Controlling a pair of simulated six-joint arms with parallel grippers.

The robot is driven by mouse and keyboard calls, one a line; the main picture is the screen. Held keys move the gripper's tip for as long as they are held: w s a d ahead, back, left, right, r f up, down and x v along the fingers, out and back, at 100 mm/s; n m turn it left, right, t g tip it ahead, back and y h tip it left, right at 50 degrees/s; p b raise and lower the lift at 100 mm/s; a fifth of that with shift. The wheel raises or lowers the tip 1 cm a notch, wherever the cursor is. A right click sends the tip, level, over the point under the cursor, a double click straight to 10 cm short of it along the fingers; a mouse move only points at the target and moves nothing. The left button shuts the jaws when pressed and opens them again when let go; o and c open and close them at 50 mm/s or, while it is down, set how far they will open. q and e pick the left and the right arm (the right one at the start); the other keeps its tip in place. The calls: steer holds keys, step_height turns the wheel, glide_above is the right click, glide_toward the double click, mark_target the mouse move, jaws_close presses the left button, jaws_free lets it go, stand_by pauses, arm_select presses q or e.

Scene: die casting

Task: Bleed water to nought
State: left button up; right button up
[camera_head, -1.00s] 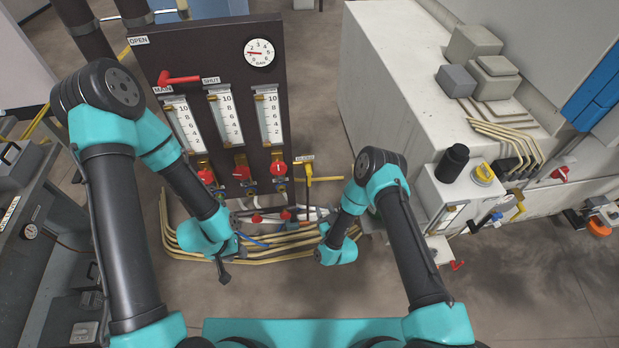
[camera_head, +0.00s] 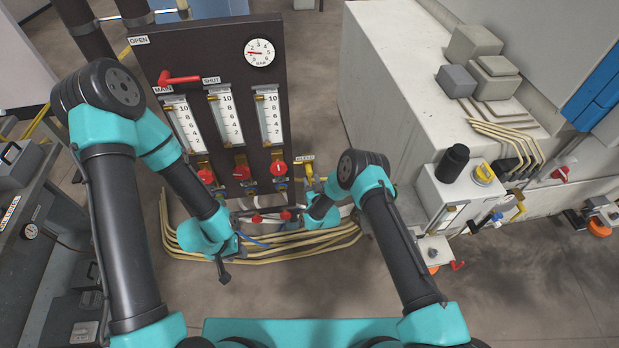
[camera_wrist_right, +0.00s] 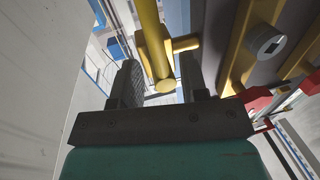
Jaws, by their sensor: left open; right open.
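The yellow bleed valve (camera_head: 309,170) sits at the lower right of the dark panel, beside a BLEED label. In the right wrist view, a yellow bar (camera_wrist_right: 152,40) lies between the spread fingers of my right gripper (camera_wrist_right: 160,66); I see no clear contact. My right gripper is open, and in the head view my wrist mostly hides it. The pressure gauge (camera_head: 259,52) has its needle pointing left, near the low end. The red main lever (camera_head: 180,79) lies sideways toward the SHUT label. My left gripper (camera_head: 226,270) is open, low in front of the hoses.
Several flow tubes (camera_head: 226,118) with red knobs (camera_head: 278,168) line the panel. Tan hoses (camera_head: 270,248) run below it. A pale machine cabinet (camera_head: 385,80) stands to the right. Open floor (camera_head: 330,287) lies in front.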

steer(key=shift+x, duration=1.25)
steer(key=shift+c, duration=0.2)
jaws_close()
